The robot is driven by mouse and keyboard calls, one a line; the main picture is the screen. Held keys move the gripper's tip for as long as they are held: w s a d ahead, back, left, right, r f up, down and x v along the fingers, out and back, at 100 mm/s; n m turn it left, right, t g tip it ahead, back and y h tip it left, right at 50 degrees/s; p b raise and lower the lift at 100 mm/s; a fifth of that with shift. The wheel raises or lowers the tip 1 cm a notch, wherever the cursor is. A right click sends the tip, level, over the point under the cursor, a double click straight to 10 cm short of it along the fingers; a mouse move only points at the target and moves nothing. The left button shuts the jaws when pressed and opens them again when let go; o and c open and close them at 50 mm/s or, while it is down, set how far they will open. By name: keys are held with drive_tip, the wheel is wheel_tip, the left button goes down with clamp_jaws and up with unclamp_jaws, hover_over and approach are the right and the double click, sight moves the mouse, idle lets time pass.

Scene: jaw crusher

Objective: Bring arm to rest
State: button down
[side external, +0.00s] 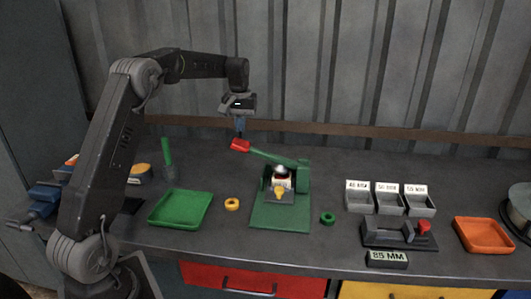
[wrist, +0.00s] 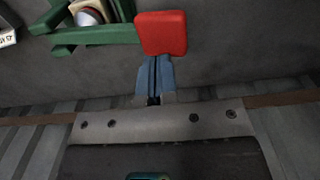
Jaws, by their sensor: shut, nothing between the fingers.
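My gripper (side external: 239,132) hangs from my raised arm, fingers pointing down, just above the red handle end (side external: 240,145) of the crusher's green lever. The fingers are shut and empty. In the wrist view the blue fingers of my gripper (wrist: 155,68) are together, with the red handle end (wrist: 161,33) just beyond their tips. I cannot tell whether they touch it. The green jaw crusher (side external: 282,216) stands mid-bench, its lever slanting up to the left. A rounded silvery piece (side external: 282,170) sits at its top, above a whitish and yellow part.
A green tray (side external: 180,208) and yellow ring (side external: 232,204) lie left of the crusher; a green ring (side external: 327,218) lies right. Farther right are labelled grey bins (side external: 389,203), a gauge with a red knob (side external: 400,236) and an orange tray (side external: 483,235). A blue vise (side external: 42,201) stands far left.

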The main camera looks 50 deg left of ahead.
drive_tip(key=shift+r, duration=0.65)
drive_tip(key=shift+d+r, duration=0.2)
drive_tip(key=shift+d, duration=0.1)
drive_tip(key=s+d+r+m+t, duration=0.15)
drive_tip(key=s+d+r, duration=0.3)
drive_tip(key=d, duration=0.45)
drive_tip(key=s+d+r+m+t, duration=0.1)
drive_tip(key=s+d+r+m, duration=0.2)
drive_tip(key=s+d, duration=0.4)
drive_tip(key=s+d+f+m+t, duration=0.1)
drive_tip(key=s+d+f+m, duration=0.1)
drive_tip(key=s+d, duration=0.4)
drive_tip(key=s+d+f+m+t, duration=0.2)
drive_tip(key=s+d, duration=0.3)
drive_tip(key=s, duration=0.4)
drive_tip(key=shift+s+d+f, duration=0.25)
drive_tip(key=shift+d+f, duration=0.1)
drive_tip(key=shift+f, duration=0.15)
drive_tip(key=c, duration=1.8)
unclamp_jaws()
drive_tip(key=shift+m, duration=0.25)
drive_tip(key=shift+c, duration=0.2)
